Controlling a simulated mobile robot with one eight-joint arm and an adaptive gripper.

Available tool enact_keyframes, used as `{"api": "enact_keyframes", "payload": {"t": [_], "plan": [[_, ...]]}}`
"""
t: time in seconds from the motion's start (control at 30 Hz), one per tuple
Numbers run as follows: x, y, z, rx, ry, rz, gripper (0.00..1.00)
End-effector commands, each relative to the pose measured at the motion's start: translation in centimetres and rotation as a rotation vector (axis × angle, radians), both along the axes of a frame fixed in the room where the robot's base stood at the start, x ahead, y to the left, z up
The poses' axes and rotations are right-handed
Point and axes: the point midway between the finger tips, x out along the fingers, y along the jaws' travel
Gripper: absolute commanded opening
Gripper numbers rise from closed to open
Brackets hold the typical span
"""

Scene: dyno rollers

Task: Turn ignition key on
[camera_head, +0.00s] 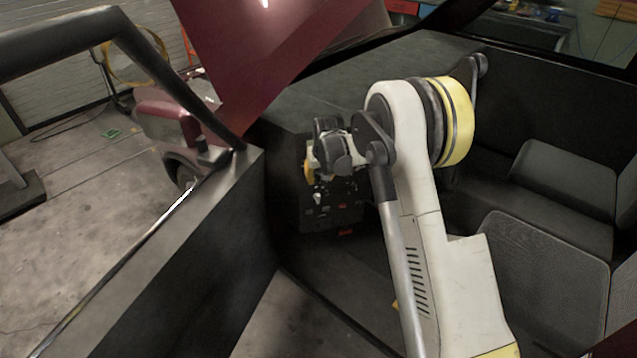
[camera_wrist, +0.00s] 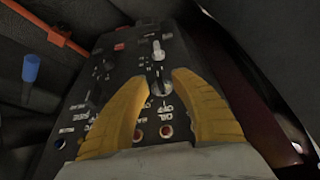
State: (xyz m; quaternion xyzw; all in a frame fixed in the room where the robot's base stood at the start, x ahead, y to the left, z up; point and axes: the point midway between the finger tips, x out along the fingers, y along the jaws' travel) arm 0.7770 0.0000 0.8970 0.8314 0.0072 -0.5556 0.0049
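My gripper (camera_wrist: 160,78) has two yellow fingers, spread apart with a visible gap between their tips. It points at a dark control panel (camera_wrist: 112,75). A small silver key-like piece (camera_wrist: 159,84) sits on the panel between the fingertips, with no clear contact on either side. A pale upright lever or knob (camera_wrist: 157,50) stands just beyond it. I cannot tell for certain which of the two is the ignition key. In the head view the panel (camera_head: 338,212) is partly covered by my wrist, and only a bit of yellow finger (camera_head: 308,166) shows.
Red indicators and printed labels are on the panel. A blue-capped piece (camera_wrist: 30,68) and an orange-red bar (camera_wrist: 45,28) lie to the left in the wrist view. In the head view, an open car door (camera_head: 180,260) is left of the panel and seats (camera_head: 545,260) are right.

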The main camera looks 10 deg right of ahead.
Motion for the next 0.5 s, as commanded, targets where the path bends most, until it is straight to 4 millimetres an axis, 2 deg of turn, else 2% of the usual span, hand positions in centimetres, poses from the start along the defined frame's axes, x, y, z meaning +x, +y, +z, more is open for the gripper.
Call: {"api": "enact_keyframes", "payload": {"t": [0.13, 0.47, 0.5], "plan": [[0.53, 0.02, -1.3, 0.0, 0.0, 0.0, 0.3], [0.62, 0.01, -1.47, 0.0, 0.0, 0.0, 0.29], [0.62, 0.01, -1.47, 0.0, 0.0, 0.0, 0.17]]}}
